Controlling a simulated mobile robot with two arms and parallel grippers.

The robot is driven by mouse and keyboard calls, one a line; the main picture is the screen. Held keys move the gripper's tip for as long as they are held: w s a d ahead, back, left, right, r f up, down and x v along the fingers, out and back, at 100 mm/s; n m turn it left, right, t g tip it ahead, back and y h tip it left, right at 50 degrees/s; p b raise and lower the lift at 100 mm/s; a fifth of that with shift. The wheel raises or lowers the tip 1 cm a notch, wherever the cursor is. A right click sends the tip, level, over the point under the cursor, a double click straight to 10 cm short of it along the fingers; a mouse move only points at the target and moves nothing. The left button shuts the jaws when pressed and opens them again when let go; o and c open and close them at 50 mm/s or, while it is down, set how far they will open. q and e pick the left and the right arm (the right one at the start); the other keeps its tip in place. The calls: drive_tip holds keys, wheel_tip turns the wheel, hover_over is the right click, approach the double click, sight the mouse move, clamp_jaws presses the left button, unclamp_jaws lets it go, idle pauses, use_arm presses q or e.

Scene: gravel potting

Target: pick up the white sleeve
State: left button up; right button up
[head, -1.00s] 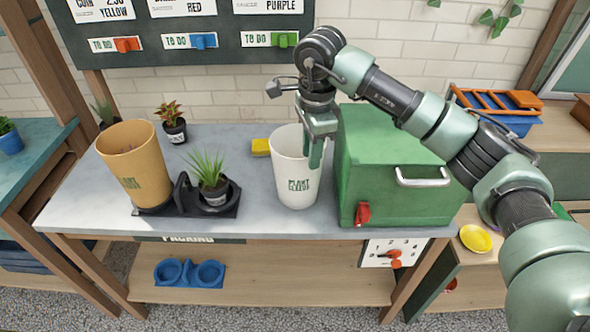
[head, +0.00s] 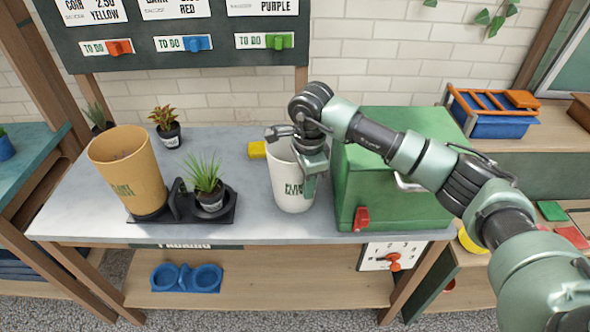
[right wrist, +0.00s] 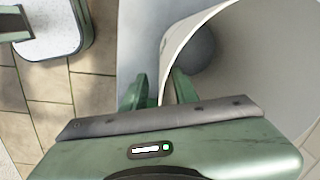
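The white sleeve (head: 287,192), a tall tapered cup with green lettering, stands upright on the grey bench top. It also fills the right of the right wrist view (right wrist: 255,60). My right gripper (head: 308,182) is pointing down at the sleeve's right rim. In the right wrist view, the gripper's fingers (right wrist: 160,86) straddle the sleeve wall, one inside and one outside. A gap shows between the fingers, so the gripper looks open. The gripper hides part of the sleeve's rim and lettering. My left gripper is not in view.
A green box (head: 392,180) with a red latch stands close to the sleeve's right. A yellow block (head: 257,150) lies behind it. To the left are a black tray (head: 222,217), a potted grass plant (head: 207,180) and a tan sleeve (head: 128,172).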

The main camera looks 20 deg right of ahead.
drive_tip(key=shift+f, duration=0.1)
clamp_jaws()
